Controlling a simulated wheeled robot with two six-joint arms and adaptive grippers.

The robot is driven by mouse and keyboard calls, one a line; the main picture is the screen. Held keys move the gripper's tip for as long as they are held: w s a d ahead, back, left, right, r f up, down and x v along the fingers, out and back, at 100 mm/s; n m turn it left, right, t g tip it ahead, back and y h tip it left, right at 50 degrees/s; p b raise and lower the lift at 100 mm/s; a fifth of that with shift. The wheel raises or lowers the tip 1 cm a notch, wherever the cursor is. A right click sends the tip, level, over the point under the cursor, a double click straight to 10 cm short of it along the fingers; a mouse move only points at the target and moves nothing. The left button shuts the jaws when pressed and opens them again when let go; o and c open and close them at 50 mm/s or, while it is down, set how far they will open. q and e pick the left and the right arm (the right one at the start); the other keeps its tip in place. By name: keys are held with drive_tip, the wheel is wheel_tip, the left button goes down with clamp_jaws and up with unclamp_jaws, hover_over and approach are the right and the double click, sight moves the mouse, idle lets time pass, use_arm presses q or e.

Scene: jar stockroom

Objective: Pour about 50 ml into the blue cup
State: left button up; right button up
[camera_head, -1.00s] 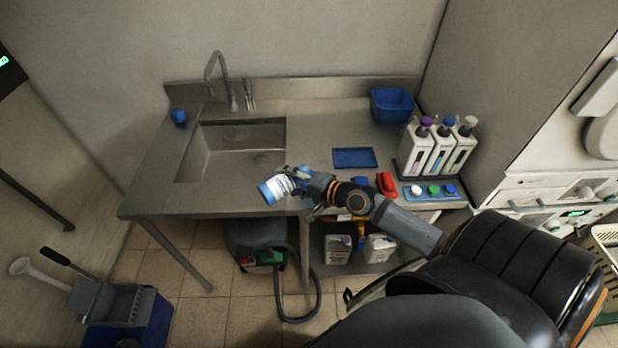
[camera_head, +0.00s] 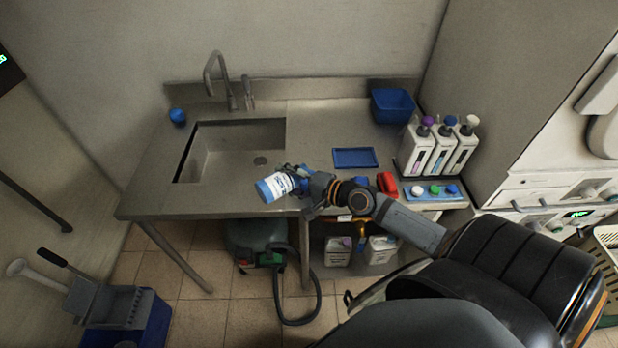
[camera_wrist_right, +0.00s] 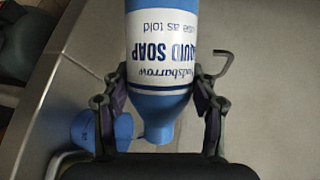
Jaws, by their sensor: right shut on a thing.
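A blue bottle with a white label reading liquid soap (camera_head: 279,185) is held in my right gripper (camera_head: 298,180), over the front edge of the steel worktop. It is tilted. In the right wrist view the bottle (camera_wrist_right: 161,77) sits between both fingers (camera_wrist_right: 158,100), its label upside down and its narrow neck toward the bottom of the picture. A blue cup (camera_wrist_right: 88,130) with a dark mark shows left of the neck, partly hidden. I cannot tell whether liquid is flowing or how full the cup is. My left gripper is out of view.
The sink (camera_head: 235,150) with its tap lies behind the bottle. A round blue object (camera_head: 177,116) stands at its left. Right of it are a blue tray (camera_head: 355,158), a red object (camera_head: 387,184), a blue bin (camera_head: 393,104) and white pump bottles (camera_head: 438,148).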

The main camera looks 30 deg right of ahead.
drive_tip(key=shift+a, duration=0.2)
idle(0.4)
drive_tip(key=shift+f+m+b, duration=0.15)
drive_tip(key=shift+m+b, duration=0.15)
drive_tip(key=shift+b, duration=0.8)
idle(0.7)
